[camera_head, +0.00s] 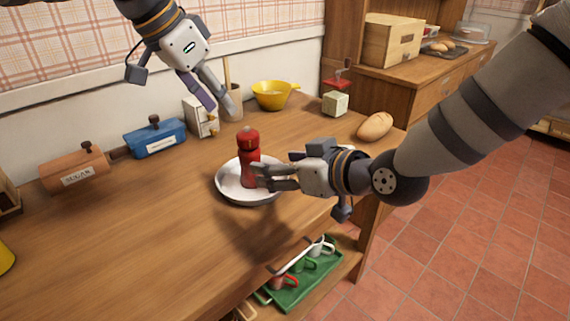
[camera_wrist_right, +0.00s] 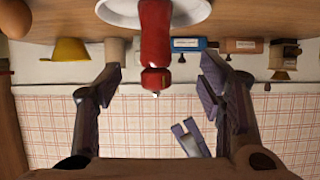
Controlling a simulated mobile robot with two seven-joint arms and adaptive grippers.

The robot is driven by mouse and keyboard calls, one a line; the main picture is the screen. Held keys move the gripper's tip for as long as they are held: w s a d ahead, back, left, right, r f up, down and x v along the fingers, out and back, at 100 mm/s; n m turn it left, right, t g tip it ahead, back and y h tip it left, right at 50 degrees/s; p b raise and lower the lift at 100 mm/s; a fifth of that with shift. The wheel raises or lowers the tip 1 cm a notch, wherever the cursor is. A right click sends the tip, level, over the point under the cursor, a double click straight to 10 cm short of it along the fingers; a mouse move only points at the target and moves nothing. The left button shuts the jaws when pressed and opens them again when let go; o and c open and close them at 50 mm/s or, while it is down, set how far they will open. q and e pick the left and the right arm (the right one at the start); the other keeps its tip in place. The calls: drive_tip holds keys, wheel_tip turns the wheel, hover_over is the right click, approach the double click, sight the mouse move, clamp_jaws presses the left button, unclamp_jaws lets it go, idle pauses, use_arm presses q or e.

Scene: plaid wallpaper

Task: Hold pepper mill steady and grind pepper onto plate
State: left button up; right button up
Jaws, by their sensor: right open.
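The red pepper mill (camera_head: 249,158) stands upright in the head view, over the white plate (camera_head: 232,192) on the wooden counter. My right gripper (camera_head: 262,177) is open beside the mill, coming from the right. The right wrist view is upside down; there the mill (camera_wrist_right: 155,45) lies centred between the two spread fingers (camera_wrist_right: 160,85), with a gap on each side. The plate (camera_wrist_right: 185,12) shows at the top edge. My left gripper (camera_head: 220,108) hangs above the back of the counter, empty, its fingers apart. The mill's base is partly hidden by my right fingers.
A yellow colander (camera_head: 271,95), a utensil holder (camera_head: 230,105), a white box (camera_head: 201,117), a blue box (camera_head: 155,138) and a sugar box (camera_head: 75,170) line the wall. Bread (camera_head: 375,126) and a red-topped grinder (camera_head: 336,101) sit at right.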

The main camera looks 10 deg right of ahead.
sight(250, 162)
drive_tip(key=x, duration=1.2)
drive_tip(key=shift+w+d+f, duration=0.15)
drive_tip(key=shift+d+f, duration=0.1)
drive_tip(key=shift+d, duration=0.1)
drive_tip(key=shift+c, duration=0.2)
drive_tip(key=c, duration=1.3)
drive_tip(key=shift+c, duration=0.2)
